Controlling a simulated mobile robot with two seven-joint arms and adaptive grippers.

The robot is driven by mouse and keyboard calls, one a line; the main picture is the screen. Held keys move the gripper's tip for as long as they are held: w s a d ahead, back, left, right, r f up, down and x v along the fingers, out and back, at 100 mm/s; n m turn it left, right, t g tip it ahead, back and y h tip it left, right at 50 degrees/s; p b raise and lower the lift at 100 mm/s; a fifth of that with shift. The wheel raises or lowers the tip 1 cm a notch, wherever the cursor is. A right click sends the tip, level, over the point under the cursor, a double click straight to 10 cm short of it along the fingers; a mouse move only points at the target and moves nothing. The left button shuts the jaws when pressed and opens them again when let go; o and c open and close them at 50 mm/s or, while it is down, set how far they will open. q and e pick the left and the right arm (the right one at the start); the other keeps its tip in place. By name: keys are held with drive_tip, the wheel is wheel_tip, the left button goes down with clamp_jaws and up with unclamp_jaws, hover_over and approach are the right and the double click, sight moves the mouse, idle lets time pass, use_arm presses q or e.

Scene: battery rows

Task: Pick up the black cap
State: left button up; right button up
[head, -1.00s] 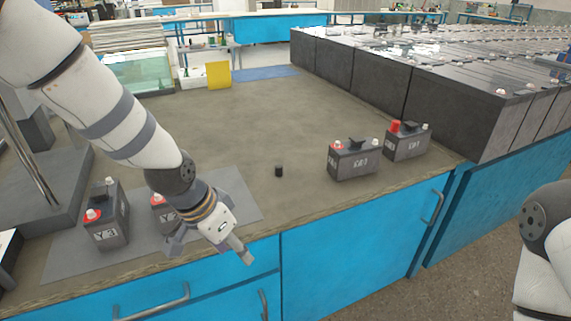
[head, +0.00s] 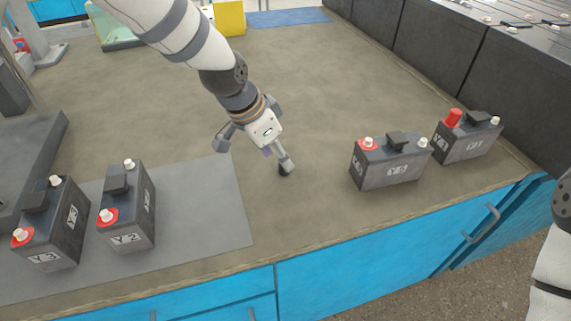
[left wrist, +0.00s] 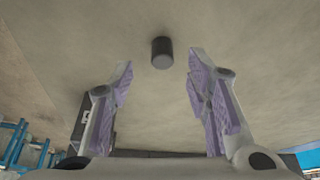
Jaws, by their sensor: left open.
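The black cap (left wrist: 162,52) is a small dark cylinder on the brown worktop. In the left wrist view it sits beyond my fingertips, near the middle of the gap between them, apart from both. In the head view the black cap (head: 284,171) is mostly hidden behind one fingertip. My left gripper (head: 254,156) is open and empty, pointing down over the worktop near the cap. Its spread fingers with purplish pads also show in the left wrist view (left wrist: 160,78). At the right edge of the head view only part of my right arm shows, not its gripper.
Two batteries, Y3 (head: 52,225) and Y2 (head: 127,208), stand on or by a grey mat (head: 205,215) at left. A battery (head: 388,168) and another with a red cap (head: 468,140) stand at right. The worktop between is clear. Large dark batteries line the back right.

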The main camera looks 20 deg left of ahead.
use_arm(q)
drive_tip(key=x, duration=0.4)
drive_tip(key=shift+w+a, duration=0.1)
drive_tip(key=c, duration=0.8)
